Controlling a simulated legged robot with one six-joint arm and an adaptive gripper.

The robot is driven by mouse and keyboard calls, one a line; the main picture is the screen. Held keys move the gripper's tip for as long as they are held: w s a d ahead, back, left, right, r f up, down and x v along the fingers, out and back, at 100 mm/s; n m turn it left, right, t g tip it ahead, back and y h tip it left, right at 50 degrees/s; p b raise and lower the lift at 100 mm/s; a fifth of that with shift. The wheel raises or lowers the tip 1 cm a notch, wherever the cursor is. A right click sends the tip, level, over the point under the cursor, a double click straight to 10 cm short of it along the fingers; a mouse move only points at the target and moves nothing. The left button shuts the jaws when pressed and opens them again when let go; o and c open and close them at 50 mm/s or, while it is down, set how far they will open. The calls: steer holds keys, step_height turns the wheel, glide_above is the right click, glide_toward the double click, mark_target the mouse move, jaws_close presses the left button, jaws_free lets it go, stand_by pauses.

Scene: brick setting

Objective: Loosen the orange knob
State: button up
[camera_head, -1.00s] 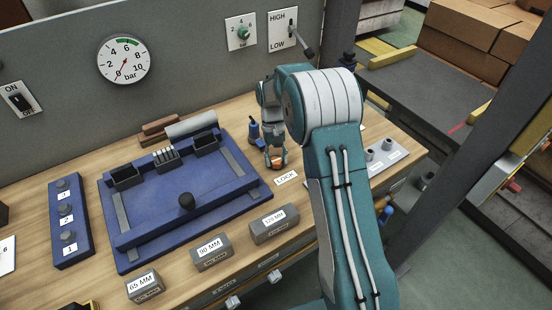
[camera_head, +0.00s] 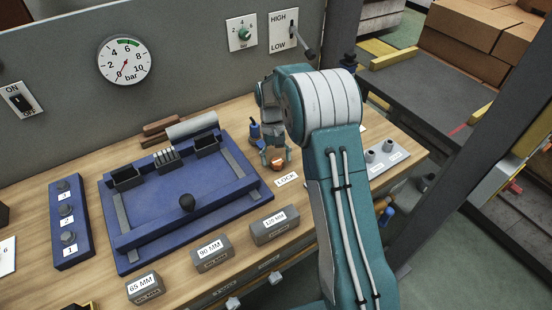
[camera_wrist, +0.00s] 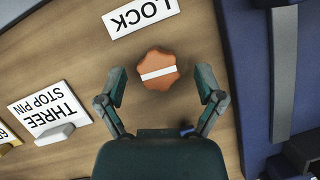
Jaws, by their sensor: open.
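The orange knob (camera_wrist: 158,69) has a lobed rim and a white bar across its top. In the wrist view it sits on the wooden bench beside the LOCK label (camera_wrist: 140,15). My gripper (camera_wrist: 160,88) is open, with one finger on each side of the knob and a visible gap on both sides. In the head view the knob (camera_head: 277,163) shows small at the right edge of the blue fixture, and my gripper (camera_head: 275,158) is pointed down over it. I cannot tell the exact height of the fingertips above the bench.
The blue fixture (camera_head: 150,228) lies left of the knob. A blue bottle-like item (camera_head: 254,131) stands just behind. Grey blocks marked 90 MM (camera_head: 212,254) and 120 MM (camera_head: 273,226) stand in front. A THREE STOP PIN label (camera_wrist: 50,110) lies nearby.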

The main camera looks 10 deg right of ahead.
steer(key=v, duration=1.2)
